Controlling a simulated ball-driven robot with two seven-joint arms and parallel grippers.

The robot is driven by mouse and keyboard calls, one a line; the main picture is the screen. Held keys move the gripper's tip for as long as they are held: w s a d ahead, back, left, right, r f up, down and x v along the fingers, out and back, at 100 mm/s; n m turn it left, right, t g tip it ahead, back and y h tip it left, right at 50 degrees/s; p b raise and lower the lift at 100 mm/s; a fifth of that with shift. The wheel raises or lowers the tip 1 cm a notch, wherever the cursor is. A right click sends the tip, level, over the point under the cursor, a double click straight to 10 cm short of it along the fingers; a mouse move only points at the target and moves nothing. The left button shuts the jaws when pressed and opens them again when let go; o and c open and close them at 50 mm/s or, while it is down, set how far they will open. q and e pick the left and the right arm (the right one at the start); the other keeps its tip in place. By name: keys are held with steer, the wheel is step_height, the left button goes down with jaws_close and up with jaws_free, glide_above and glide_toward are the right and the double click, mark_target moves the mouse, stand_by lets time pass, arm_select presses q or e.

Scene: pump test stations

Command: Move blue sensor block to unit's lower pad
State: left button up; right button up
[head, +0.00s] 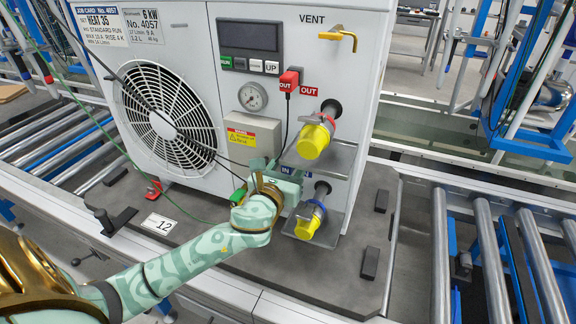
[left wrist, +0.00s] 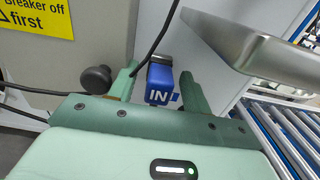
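The blue sensor block (left wrist: 160,82), marked IN with a black cable, is between the two fingers of my left gripper (left wrist: 158,75) in the left wrist view. Gaps show on both sides of it, and the fingers are open. In the head view the blue block (head: 287,170) is at the lower front of the white unit (head: 290,25), beside a blue IN label (head: 307,173). There my left gripper (head: 266,172) is in front of the unit, just left of it. The lower pad cannot be made out. My right gripper is not in view.
A red OUT block (head: 289,80) sits higher on the unit. Yellow-capped pipes (head: 314,140) and (head: 308,225) and metal shelves (head: 322,158) stick out to the right. A green block (head: 238,194) is near my left wrist. Cables hang across the front. Roller conveyors (head: 490,260) flank the grey base.

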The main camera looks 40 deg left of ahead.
arm_select(q)
steer(key=shift+s, duration=0.4)
steer(key=p+v, duration=0.2)
steer(key=v, duration=1.3)
steer(key=shift+s+d+p, duration=0.25)
steer(key=shift+p, duration=0.05)
